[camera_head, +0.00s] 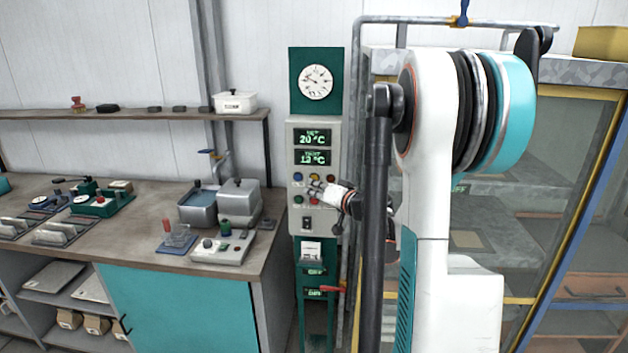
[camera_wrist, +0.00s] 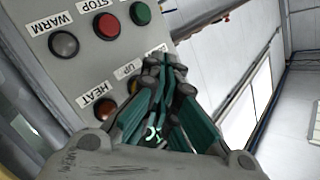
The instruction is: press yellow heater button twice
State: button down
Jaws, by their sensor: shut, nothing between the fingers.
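The control panel (camera_head: 296,217) stands against the wall in the head view, with several coloured buttons under two green displays. In the wrist view the panel (camera_wrist: 60,75) is tilted and close. Another button (camera_wrist: 134,84) by the UP label is partly hidden behind my fingers. My gripper (camera_wrist: 165,68) is shut and empty, its tips over the panel near the lower buttons. It also shows in the head view (camera_head: 318,188), in front of the button rows. I cannot tell whether the tips touch a button.
A red button (camera_wrist: 106,26), a green button (camera_wrist: 140,13) and a grey WARM button (camera_wrist: 64,44) lie close by. A workbench (camera_head: 150,205) with devices stands left of the panel. A glass-fronted cabinet (camera_head: 540,170) stands to the right.

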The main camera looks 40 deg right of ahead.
jog(key=shift+w+d, duration=0.1)
jog(key=shift+w, duration=0.05)
jog(key=shift+w+d, duration=0.15)
jog(key=shift+d, duration=0.05)
jog(key=shift+w+d, duration=0.25)
jog(key=shift+d, duration=0.1)
dwell(0.8)
jog(key=shift+s+a, duration=0.1)
dwell(0.3)
jog(key=shift+s+a+b, duration=0.4)
jog(key=shift+s+a, duration=0.05)
jog(key=shift+a, duration=0.1)
jog(key=shift+s+a, duration=1.6)
jog(key=shift+a, duration=0.3)
jog(key=shift+a, duration=0.1)
dwell(0.7)
